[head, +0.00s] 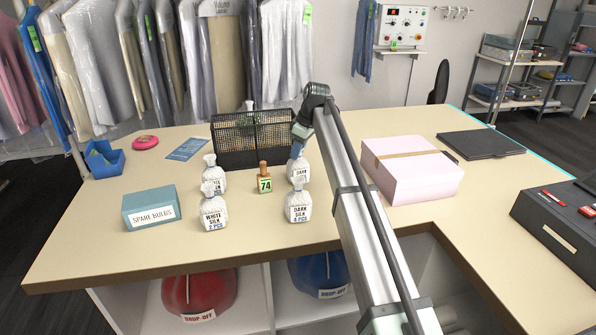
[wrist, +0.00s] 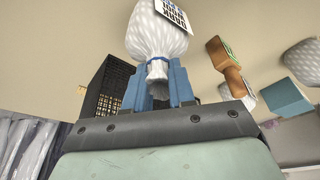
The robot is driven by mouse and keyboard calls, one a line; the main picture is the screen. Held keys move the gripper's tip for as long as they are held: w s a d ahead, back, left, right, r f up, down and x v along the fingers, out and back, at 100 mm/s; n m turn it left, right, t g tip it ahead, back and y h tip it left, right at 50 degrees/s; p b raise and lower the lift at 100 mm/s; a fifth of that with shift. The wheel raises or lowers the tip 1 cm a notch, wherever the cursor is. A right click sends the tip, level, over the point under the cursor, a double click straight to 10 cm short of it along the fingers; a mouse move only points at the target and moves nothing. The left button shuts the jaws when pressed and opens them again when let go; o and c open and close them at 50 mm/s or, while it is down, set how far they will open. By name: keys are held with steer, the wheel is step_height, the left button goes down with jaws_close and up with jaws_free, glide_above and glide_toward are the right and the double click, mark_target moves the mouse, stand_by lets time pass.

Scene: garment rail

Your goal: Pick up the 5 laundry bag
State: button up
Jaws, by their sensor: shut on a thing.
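White laundry bags with tied necks stand on the counter in two pairs. My gripper (head: 297,150) is at the rear right bag (head: 300,172), whose label begins "DARK"; its number is hidden in the head view. The front left bag (head: 214,208) reads "WHITE SILK 2 PCS". Another white bag (head: 213,175) stands behind it.
A wooden stamp-like tag marked 74 (head: 265,180) stands between the pairs. A black mesh basket (head: 235,150) is close behind my gripper. A spare bulbs box (head: 149,208) is at left, a pink box (head: 410,170) at right. The counter's front middle (head: 250,238) is clear.

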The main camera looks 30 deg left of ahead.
jaws_close()
steer(key=shift+r, duration=0.15)
